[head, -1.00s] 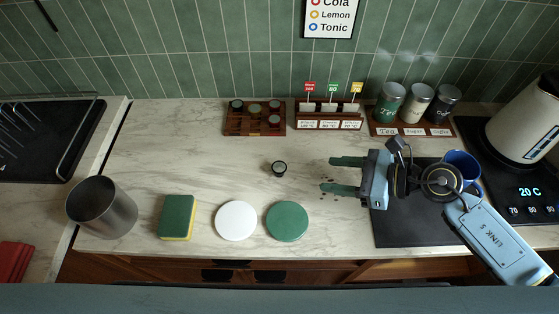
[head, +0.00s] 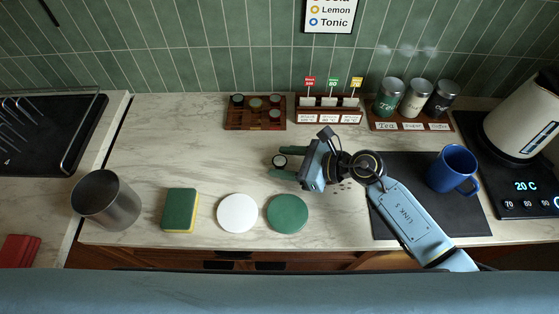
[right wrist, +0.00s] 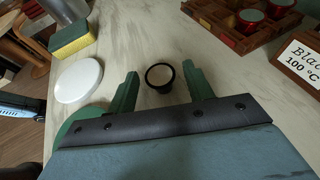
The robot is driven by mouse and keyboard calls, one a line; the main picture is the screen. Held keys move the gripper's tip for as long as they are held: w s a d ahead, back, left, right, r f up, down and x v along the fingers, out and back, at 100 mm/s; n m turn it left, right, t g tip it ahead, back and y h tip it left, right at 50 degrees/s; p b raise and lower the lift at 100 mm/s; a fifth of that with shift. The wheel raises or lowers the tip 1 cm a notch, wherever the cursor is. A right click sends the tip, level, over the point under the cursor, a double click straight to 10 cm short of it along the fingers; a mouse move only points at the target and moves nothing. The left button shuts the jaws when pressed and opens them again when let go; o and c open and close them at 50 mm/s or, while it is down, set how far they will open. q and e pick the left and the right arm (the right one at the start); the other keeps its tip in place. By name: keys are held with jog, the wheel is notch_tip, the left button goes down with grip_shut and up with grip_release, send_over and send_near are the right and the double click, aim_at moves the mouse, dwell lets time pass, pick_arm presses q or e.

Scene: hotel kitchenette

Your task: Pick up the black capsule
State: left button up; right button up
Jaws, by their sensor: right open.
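The black capsule (head: 280,161) is a small round thing with a pale top and black rim, standing on the counter. It also shows in the right wrist view (right wrist: 160,76). My right gripper (head: 282,160) is open, with its two green fingers on either side of the capsule. In the right wrist view the capsule sits between the fingertips (right wrist: 161,82), with a gap visible to each finger. My left gripper is not in view.
A white disc (head: 237,213), a green disc (head: 287,214), a sponge (head: 179,210) and a metal cup (head: 106,200) stand along the front. A wooden capsule rack (head: 238,122) stands behind. A blue mug (head: 453,169) is on the dark mat (head: 392,226) at right.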

aim_at(286, 163)
jog(key=c, duration=0.9)
notch_tip(286, 163, up, 10)
jog(key=p, duration=0.2)
jog(key=d+r+m+t+h+b, duration=0.2)
jog(key=d+m+t+h+b, duration=0.1)
jog(key=d, duration=0.6)
jog(key=d+r+m+t+h+b, duration=0.3)
jog(key=d+m+t, duration=0.1)
jog(key=d, duration=0.6)
jog(key=shift+w+d+m+b, duration=0.2)
jog(key=shift+m+b, duration=0.15)
jog(key=shift+m, duration=0.25)
